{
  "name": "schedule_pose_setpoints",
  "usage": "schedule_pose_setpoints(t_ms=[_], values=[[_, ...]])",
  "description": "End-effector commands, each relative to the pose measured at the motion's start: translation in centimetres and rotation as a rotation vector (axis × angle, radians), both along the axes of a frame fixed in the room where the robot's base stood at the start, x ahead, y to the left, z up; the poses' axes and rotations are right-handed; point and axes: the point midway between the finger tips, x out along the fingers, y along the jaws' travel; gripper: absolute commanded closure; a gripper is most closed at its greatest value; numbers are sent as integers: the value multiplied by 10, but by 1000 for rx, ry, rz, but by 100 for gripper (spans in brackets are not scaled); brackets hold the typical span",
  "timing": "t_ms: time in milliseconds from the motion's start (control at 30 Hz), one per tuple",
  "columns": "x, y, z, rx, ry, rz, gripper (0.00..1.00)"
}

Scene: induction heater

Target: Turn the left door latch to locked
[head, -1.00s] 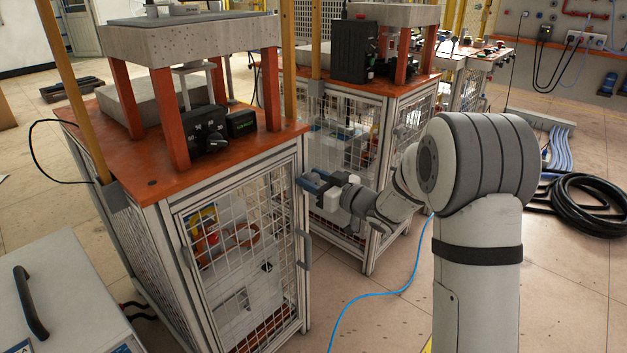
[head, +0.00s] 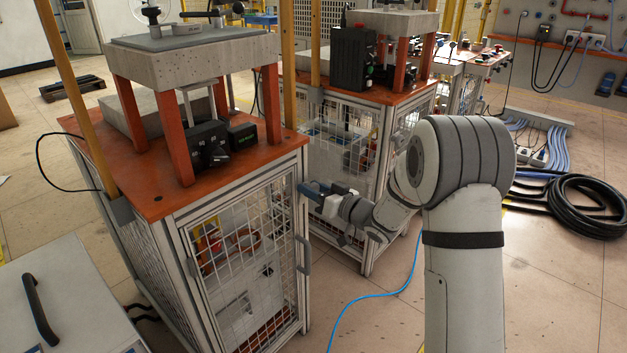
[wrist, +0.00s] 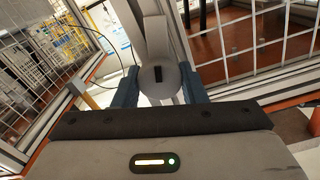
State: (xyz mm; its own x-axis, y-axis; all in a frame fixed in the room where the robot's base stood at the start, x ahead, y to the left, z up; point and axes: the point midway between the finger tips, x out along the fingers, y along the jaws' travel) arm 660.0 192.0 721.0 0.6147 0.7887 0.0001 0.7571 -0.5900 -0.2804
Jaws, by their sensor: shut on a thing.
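In the wrist view, a round grey latch (wrist: 158,76) with a dark slot sits between the blue fingertips of my gripper (wrist: 158,88). The fingers are shut on its sides, one to the left and one to the right. A pale grey arm of the latch extends upward in that view. In the head view, my gripper (head: 309,188) is at the upper right edge of the near cabinet's mesh door (head: 245,265); the latch itself is too small and covered to make out there.
The near cabinet has an orange top (head: 150,200) and a grey door handle (head: 304,254) below my gripper. A second cabinet (head: 350,262) stands close behind. A blue cable (head: 375,296) and a black hose coil (head: 585,205) lie on the floor at right.

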Motion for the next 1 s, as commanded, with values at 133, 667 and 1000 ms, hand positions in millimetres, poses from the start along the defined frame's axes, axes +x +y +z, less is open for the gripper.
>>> schedule_pose_setpoints(t_ms=[133, 667, 1000], values=[[0, 0, 6, 85, 113, 0, 85], [2, -1, 3, 394, 509, -1, 85], [2, -2, 1, 589, 757, -1, 85]])
